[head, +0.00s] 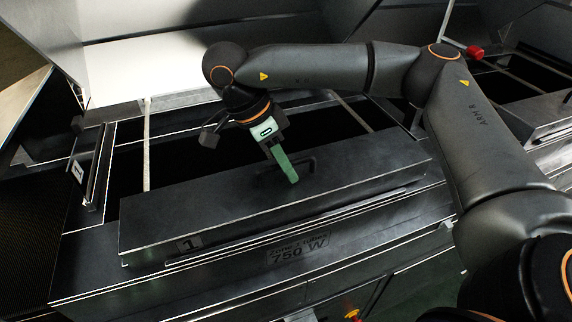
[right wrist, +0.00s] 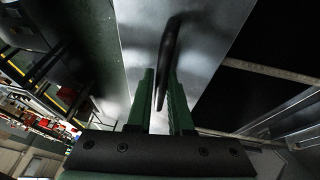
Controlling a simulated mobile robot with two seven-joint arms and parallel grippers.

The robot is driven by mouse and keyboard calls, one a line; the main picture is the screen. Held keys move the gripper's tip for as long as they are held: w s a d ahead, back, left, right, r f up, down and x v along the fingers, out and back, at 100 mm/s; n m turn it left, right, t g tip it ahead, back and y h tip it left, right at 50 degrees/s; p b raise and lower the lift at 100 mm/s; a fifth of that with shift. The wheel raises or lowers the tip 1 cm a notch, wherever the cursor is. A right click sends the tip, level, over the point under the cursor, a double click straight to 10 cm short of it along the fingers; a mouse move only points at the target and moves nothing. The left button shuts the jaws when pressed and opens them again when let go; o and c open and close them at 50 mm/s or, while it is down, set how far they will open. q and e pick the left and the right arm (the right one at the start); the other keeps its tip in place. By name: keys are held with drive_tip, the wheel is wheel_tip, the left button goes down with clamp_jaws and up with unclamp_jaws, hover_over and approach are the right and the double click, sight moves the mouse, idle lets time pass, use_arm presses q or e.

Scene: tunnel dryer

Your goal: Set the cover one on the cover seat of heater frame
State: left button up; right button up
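Cover one (head: 220,205) is a long dark metal lid with a "1" label at its front left and a black bar handle (head: 312,164) on top. It lies lengthwise along the front side of the heater frame (head: 110,300); I cannot tell whether it touches the frame. The frame's dark opening shows behind it. My right gripper (head: 289,168) comes down on the handle. In the right wrist view, the handle (right wrist: 172,42) runs between the green fingers (right wrist: 163,85), which are close against it. The seat under the cover is hidden. My left gripper is not in view.
A "Zone 1 tubes 750 W" label (head: 298,249) is on the front panel. A bright raised panel (head: 150,65) stands behind the opening. Another dark cover (head: 535,118) and frame section are at the right. A red knob (head: 475,52) is at the upper right.

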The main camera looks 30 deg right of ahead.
drive_tip(key=o, duration=0.3)
drive_tip(key=p+v, duration=0.2)
drive_tip(key=v, duration=1)
idle(0.3)
